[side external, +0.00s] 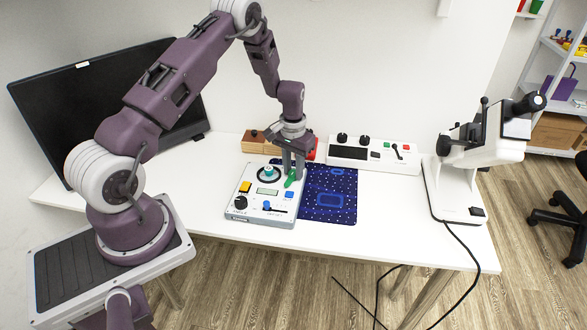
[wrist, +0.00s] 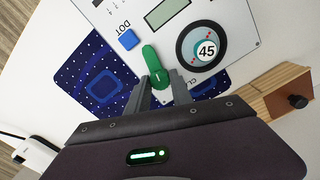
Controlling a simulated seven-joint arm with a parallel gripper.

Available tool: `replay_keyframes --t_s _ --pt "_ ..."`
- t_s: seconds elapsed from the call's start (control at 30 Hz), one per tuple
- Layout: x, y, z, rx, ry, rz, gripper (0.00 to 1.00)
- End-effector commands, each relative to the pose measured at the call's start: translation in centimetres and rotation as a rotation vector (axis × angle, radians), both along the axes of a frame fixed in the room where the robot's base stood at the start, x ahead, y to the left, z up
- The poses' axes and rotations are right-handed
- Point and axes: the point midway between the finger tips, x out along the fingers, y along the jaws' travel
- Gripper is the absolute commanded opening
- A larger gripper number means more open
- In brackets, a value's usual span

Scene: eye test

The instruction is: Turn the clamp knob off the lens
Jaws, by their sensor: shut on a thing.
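The green clamp knob (side external: 290,181) stands on the right part of a white instrument box (side external: 258,216). In the wrist view the knob (wrist: 150,57) is long, with a rounded near end between my fingers and its other end pointing up-left. The round lens (wrist: 187,63), a dark ring around a white disc reading 45, lies to the right of the knob. The knob does not cover it. The lens (side external: 261,178) also shows in the side view. My gripper (wrist: 159,77) is shut on the knob's near end; it points down in the side view (side external: 292,172).
A blue button (wrist: 128,40), a display and other controls share the box. A dark blue patterned mat (side external: 335,212) lies to its right. A wooden block (side external: 254,146) and a white control unit (side external: 352,164) stand behind. A white instrument (side external: 480,150) stands right; the front right table is clear.

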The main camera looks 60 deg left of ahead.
Motion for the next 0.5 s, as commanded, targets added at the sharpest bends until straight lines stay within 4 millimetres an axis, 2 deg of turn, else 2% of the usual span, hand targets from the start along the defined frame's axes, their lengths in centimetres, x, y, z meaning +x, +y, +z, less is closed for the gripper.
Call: replay_keyframes --t_s 0.2,0.5 --pt "0.02 0.01 0.05 0.000 0.001 0.134 0.00" --pt "0.03 0.01 0.06 -0.002 0.001 0.240 0.00"
